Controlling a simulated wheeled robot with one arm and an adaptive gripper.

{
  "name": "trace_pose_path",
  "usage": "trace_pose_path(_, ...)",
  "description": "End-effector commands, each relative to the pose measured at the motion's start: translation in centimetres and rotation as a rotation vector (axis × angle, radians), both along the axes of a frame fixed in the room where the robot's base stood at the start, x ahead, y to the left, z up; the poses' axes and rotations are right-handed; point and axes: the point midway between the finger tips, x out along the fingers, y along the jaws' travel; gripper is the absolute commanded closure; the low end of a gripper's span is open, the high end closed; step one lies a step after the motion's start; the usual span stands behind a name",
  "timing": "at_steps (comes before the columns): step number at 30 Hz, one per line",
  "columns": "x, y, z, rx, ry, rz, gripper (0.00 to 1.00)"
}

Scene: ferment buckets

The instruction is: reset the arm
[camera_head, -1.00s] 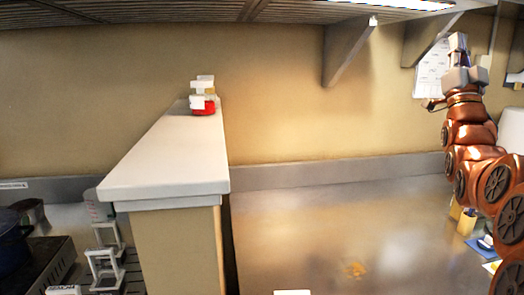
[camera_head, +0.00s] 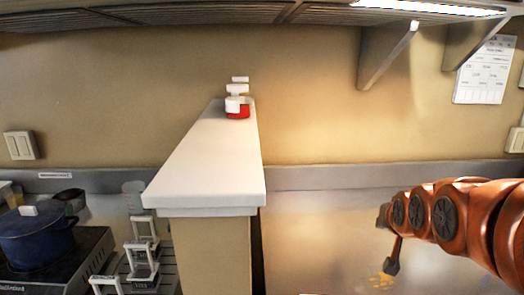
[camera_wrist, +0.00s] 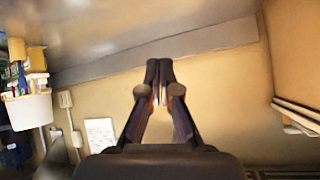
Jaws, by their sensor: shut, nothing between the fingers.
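My arm, copper-coloured with dark round joint covers, reaches in from the right edge of the head view, low over the steel counter (camera_head: 320,235). A small dark part at its left end, which looks like my gripper (camera_head: 391,266), hangs down there. In the wrist view my gripper (camera_wrist: 159,68) shows clearly: its two dark fingers meet at the tips, with nothing between them. It is apart from the tan wall (camera_wrist: 205,85) behind it.
A white-topped partition (camera_head: 205,170) stands left of my arm, with white-and-red containers (camera_head: 237,105) at its far end. A blue pot (camera_head: 38,238) sits on the stove at left. Wall brackets (camera_head: 385,55) and a paper sheet (camera_head: 485,72) are above. A white bin (camera_wrist: 28,110) shows at left in the wrist view.

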Motion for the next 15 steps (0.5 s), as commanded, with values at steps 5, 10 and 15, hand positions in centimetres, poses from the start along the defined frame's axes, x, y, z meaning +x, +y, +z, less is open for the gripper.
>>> trace_pose_path(5,-8.2,4.1,-5.3,0.005,0.299,0.091,1.00)
trace_pose_path(10,-17.4,7.1,-9.3,0.010,0.589,0.184,1.00)
trace_pose_path(15,-26.3,9.1,-11.2,0.017,0.842,0.270,1.00)
